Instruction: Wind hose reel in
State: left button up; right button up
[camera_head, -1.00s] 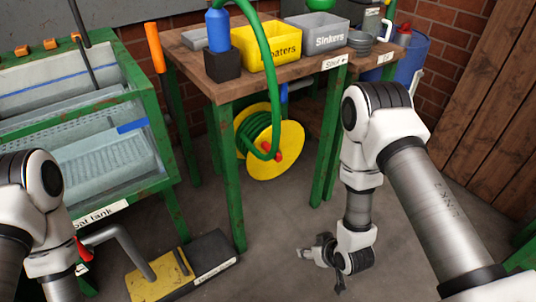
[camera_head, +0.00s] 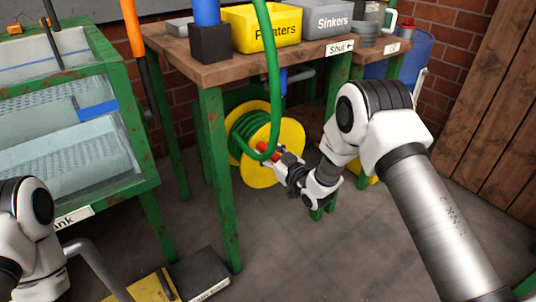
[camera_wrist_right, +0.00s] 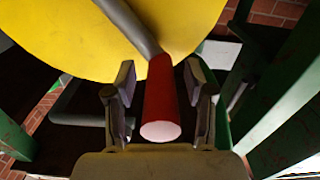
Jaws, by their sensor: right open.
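The hose reel (camera_head: 292,136) has yellow discs with green hose wound between them, and sits under the wooden bench. Its red crank handle (camera_wrist_right: 160,98) points toward the camera in the right wrist view, on a grey crank arm (camera_wrist_right: 130,25) in front of the yellow disc. My right gripper (camera_wrist_right: 160,92) is open, with one finger on each side of the red handle and gaps visible on both sides. In the head view the right gripper (camera_head: 276,162) is at the reel's front. The green hose (camera_head: 270,75) runs up past the bench edge. My left gripper is not in view.
The bench (camera_head: 200,72) carries a yellow bin (camera_head: 262,27), a grey Sinkers bin (camera_head: 322,20) and a black block (camera_head: 209,43). Its green legs (camera_head: 222,190) flank the reel. A green-framed tank (camera_head: 135,125) stands left. A yellow and black pedal box (camera_head: 195,275) lies on the floor.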

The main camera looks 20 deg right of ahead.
aim_at(299, 136)
grip_shut()
jog(key=shift+d+r, duration=0.1)
jog(key=shift+r, duration=0.05)
